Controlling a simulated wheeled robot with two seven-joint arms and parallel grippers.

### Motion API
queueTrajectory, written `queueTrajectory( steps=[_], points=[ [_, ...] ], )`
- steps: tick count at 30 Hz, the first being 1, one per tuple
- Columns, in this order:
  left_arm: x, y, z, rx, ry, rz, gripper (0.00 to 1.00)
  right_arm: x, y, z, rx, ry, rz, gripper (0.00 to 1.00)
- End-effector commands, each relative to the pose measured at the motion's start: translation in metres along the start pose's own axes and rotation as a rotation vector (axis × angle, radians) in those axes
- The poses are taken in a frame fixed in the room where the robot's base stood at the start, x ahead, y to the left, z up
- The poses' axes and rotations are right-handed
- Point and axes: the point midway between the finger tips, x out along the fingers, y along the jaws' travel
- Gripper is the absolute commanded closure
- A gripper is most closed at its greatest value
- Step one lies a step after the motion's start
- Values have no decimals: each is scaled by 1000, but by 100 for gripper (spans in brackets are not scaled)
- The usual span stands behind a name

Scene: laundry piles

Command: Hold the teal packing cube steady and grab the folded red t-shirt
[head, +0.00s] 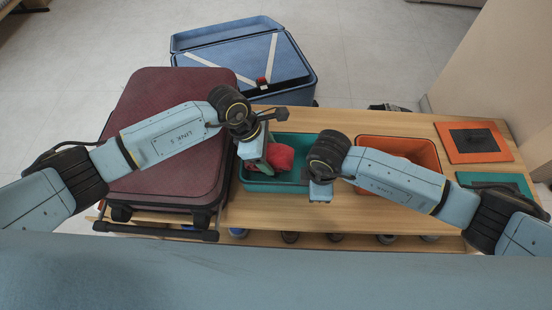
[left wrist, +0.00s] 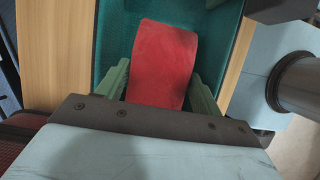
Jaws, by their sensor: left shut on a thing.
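The teal packing cube (head: 286,187) is open on the wooden bench, in the middle of the head view. The folded red t-shirt (head: 282,158) is inside it, toward its left side. My left gripper (head: 262,160) is at the cube's left part, shut on the red t-shirt; the left wrist view shows the shirt (left wrist: 164,62) between its two green fingers, with teal fabric (left wrist: 113,38) around it. My right gripper (head: 320,190) is at the cube's right front edge, pointing down. Its fingers are mostly hidden, so I cannot tell whether it grips the rim.
An orange packing cube (head: 430,155) stands to the right, partly behind my right arm. An orange lid (head: 460,155) and a teal lid (head: 515,181) lie farther right. A maroon suitcase (head: 170,90) stands left. An open blue suitcase (head: 300,85) is behind, with white straps and a small red item.

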Motion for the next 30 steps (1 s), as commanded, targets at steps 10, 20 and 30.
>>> queueTrajectory(
  steps=[10,20,30],
  points=[
    [-75,1,30,1,3,3,60,1,0,2,2,-5,-1,100],
    [-98,0,40,-2,2,0,60,1,0,1,1,-4,-1,100],
    [-98,0,40,-2,2,-1,60,1,0,1,1,-3,-1,80]
  ],
)
